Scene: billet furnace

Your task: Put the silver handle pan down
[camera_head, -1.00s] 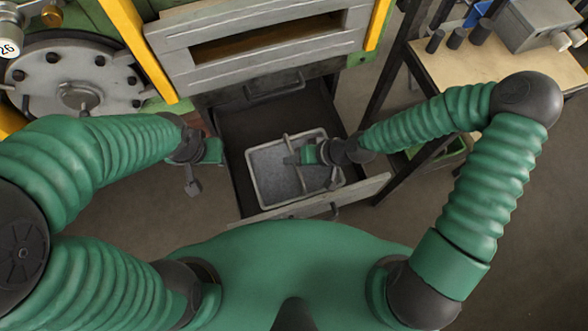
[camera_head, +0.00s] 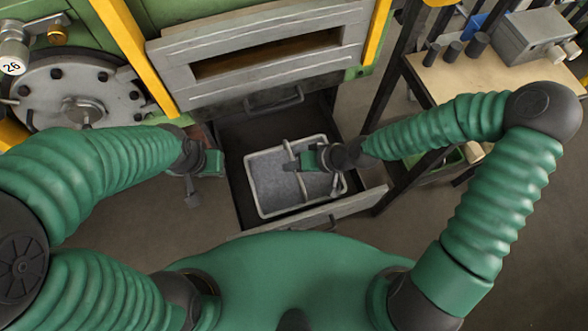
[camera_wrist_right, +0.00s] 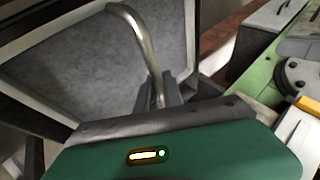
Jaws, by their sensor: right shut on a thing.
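The silver handle pan (camera_head: 270,203) is a grey rectangular pan with a pale rim and a silver bar handle. In the head view it is at or in the open drawer (camera_head: 232,165) below the furnace; whether it touches the drawer floor cannot be told. My right gripper (camera_head: 292,163) is over the pan and shut on its handle. The right wrist view shows the curved silver handle (camera_wrist_right: 143,42) running down between the fingers (camera_wrist_right: 172,95), with the pan's grey floor (camera_wrist_right: 80,65) behind. My left gripper (camera_head: 192,190) hangs left of the drawer, apart from the pan; its fingers are too unclear to judge.
A workbench (camera_head: 470,75) with dark cylinders and a grey box stands at the right. A round flanged cover (camera_head: 70,85) is at the left. Bare floor lies around the drawer.

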